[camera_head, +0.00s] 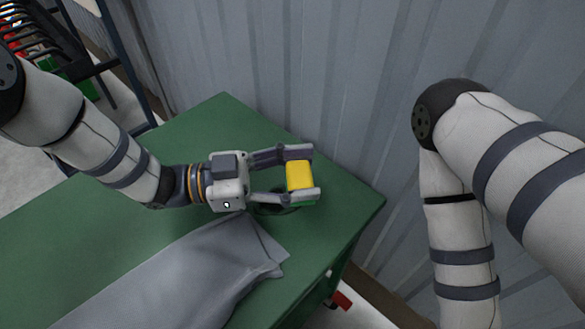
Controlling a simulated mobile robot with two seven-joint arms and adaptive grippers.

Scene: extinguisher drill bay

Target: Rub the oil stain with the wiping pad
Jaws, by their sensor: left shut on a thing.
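The wiping pad (300,177), yellow with a green edge at its lower side, is between the fingertips of my left gripper (301,174). The gripper is shut on it, over the right part of the green table. A dark patch (270,209), which looks like the oil stain, shows on the tabletop just below the gripper's lower finger. The finger hides part of it. The pad is to the upper right of the visible patch; I cannot tell whether it touches the table. My right arm is at the right, but its gripper is out of view.
A grey cloth (185,275) lies on the green table (60,232), close below the patch. A corrugated grey wall (330,70) stands behind the table. A dark rack (118,60) is at the upper left. A red object (341,300) is low beside the table's right edge.

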